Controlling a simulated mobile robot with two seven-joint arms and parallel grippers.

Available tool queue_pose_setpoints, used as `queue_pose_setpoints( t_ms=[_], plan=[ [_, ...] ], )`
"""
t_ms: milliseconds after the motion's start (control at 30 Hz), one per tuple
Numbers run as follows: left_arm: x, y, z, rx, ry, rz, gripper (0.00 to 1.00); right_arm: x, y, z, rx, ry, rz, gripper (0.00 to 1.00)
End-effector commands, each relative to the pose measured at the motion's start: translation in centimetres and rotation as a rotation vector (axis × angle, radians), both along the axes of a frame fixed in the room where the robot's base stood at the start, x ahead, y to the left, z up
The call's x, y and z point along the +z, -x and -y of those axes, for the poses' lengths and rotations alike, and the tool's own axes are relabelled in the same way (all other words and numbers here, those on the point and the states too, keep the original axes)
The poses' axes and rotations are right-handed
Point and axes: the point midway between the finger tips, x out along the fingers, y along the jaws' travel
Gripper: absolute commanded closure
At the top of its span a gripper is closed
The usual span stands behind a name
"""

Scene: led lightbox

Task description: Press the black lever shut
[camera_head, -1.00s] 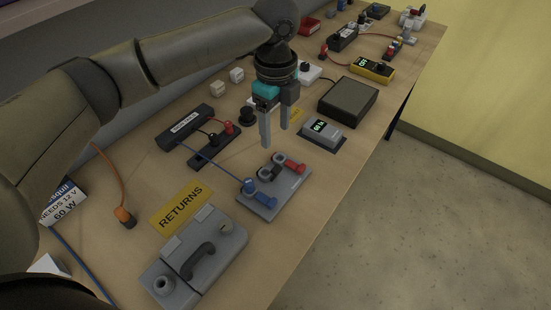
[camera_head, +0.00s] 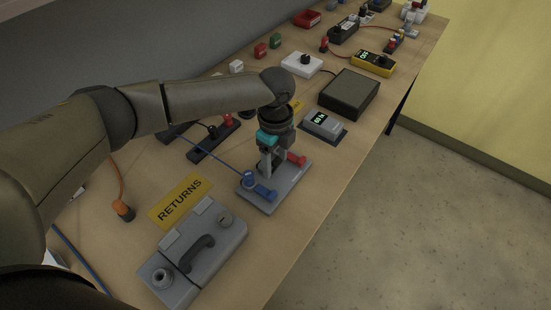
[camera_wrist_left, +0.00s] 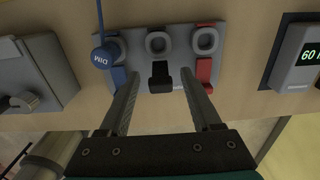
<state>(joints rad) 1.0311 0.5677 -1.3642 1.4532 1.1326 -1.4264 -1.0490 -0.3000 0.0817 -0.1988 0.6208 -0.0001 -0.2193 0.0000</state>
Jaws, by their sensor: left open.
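The grey terminal plate (camera_head: 268,203) lies on the bench with blue, black and red levers in a row. In the left wrist view the black lever (camera_wrist_left: 160,76) is in the middle, below a grey ring socket. The blue lever (camera_wrist_left: 118,78) is to its left, and the red lever (camera_wrist_left: 204,70) is to its right. My left gripper (camera_head: 270,166) is over the plate, fingers pointing down, open and empty. In the wrist view its fingertips (camera_wrist_left: 160,92) are apart, on either side of the black lever's column. In the head view the gripper mostly hides the black lever. My right gripper is not in view.
A blue plug marked DIM (camera_wrist_left: 103,55) sits at the blue terminal, with its cable crossing the bench. A grey display box (camera_head: 322,124) stands right of the plate, and a grey case with a handle (camera_head: 215,228) stands nearer. The bench edge is close on the right.

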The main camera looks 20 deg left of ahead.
Motion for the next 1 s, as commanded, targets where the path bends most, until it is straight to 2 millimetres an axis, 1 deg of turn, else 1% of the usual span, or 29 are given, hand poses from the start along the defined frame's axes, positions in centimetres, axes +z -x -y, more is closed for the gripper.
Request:
queue_pose_setpoints(
  t_ms=[100,667,1000],
  plan=[
    [0.02,0.01,0.03,0.000,0.000,0.000,0.36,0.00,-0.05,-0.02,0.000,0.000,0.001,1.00],
    [0.07,0.01,0.03,0.000,0.000,0.000,0.99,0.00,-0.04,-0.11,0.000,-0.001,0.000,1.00],
    [0.10,0.05,0.07,-0.001,-0.004,0.000,1.00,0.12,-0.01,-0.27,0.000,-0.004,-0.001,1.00]
  ],
)
